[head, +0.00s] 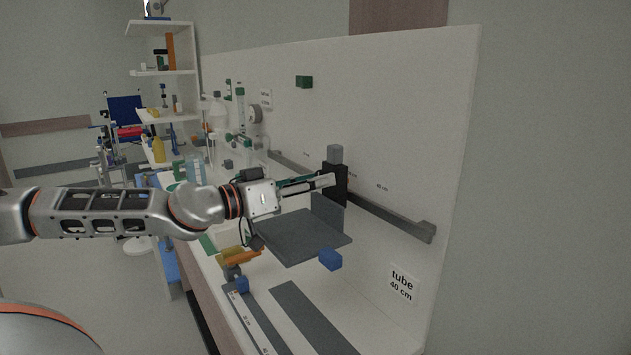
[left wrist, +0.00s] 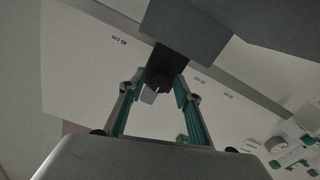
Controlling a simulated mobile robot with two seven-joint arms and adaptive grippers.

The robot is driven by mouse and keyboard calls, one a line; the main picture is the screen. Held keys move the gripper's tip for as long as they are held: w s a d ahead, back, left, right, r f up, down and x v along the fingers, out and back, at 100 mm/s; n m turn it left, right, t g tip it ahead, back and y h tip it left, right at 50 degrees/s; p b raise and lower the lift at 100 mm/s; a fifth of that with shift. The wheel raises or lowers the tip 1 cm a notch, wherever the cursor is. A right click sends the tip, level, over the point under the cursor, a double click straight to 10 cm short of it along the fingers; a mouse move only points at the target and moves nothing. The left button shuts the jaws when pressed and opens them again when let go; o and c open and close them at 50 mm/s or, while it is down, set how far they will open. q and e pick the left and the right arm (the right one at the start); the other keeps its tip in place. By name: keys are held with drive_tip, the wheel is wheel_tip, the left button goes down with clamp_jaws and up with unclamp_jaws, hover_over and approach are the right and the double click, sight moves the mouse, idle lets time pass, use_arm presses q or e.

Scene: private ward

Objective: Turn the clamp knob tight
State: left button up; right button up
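My left gripper (head: 331,181) reaches the clamp from the left. In the left wrist view its fingers (left wrist: 162,88) stand apart on either side of the knob; I cannot tell whether they touch it. My right gripper is not in view.
A dark grey plate (head: 300,238) with an upright back lies just below the gripper. Blue blocks (head: 330,260) and an orange-yellow part (head: 240,256) are nearby. A "tube 40 cm" label (head: 402,283) is at the right. Shelves (head: 160,72) with bottles stand at the back left.

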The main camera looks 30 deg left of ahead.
use_arm(q)
drive_tip(key=c, duration=0.6)
drive_tip(key=shift+c, duration=0.4)
drive_tip(key=m+b, duration=0.2)
drive_tip(key=m, duration=0.6)
drive_tip(key=m+b, duration=0.1)
drive_tip(key=m, duration=0.7)
drive_tip(key=m+b, duration=0.2)
drive_tip(key=m, duration=0.5)
drive_tip(key=shift+w+a+r+m+b, duration=0.15)
drive_tip(key=shift+a+r+m+b, duration=0.15)
drive_tip(key=shift+m+b, duration=0.1)
